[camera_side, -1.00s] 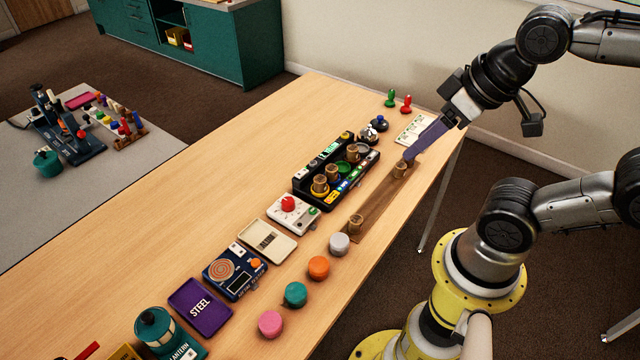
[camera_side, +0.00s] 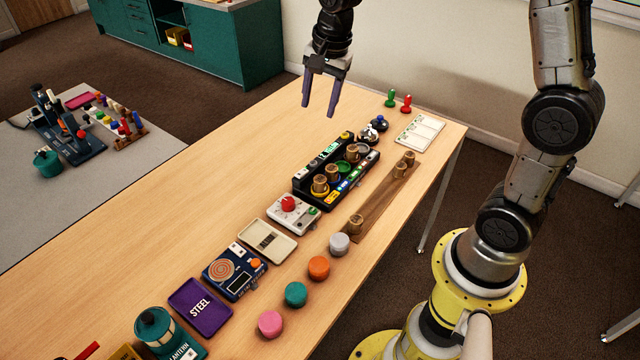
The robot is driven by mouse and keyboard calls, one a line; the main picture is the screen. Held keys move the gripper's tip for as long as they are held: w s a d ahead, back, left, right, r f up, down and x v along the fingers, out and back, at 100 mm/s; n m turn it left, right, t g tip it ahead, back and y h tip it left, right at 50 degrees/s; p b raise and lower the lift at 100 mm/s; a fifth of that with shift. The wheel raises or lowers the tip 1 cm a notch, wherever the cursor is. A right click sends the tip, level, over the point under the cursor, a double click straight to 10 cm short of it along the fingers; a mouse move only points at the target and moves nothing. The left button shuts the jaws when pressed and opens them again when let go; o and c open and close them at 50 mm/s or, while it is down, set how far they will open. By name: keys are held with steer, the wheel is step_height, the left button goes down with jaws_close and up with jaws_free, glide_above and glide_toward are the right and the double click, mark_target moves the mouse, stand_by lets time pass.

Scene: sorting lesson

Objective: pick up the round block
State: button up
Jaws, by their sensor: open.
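Several round blocks stand in a row along the table's near right edge: a pink one (camera_side: 271,324), a teal one (camera_side: 295,294), an orange one (camera_side: 318,267) and a grey one (camera_side: 339,243). I cannot tell which piece the task names. My gripper (camera_side: 318,109) is open and empty, pointing down above the table's far left part, away from all of these.
A black rack (camera_side: 318,201) holding wooden pieces, a white device with a red knob (camera_side: 290,212), a cream tray (camera_side: 267,240), a blue scale (camera_side: 234,271) and a purple STEEL tray (camera_side: 200,306) line the middle. A green lantern (camera_side: 160,328) stands nearest. The table's left side is clear.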

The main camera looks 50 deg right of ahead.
step_height(320, 180, down, 10)
steer(key=w+d+g, duration=0.2)
steer(key=d, duration=0.1)
glide_above(320, 179)
steer(key=shift+m, duration=0.4)
steer(key=f, duration=0.8)
steer(key=shift+w+d+f, duration=0.15)
steer(key=shift+d+f, duration=0.05)
steer(key=shift+f, duration=0.2)
steer(key=shift+a+f, duration=0.15)
steer(key=shift+f, duration=2.5)
steer(key=shift+c, duration=0.4)
jaws_close()
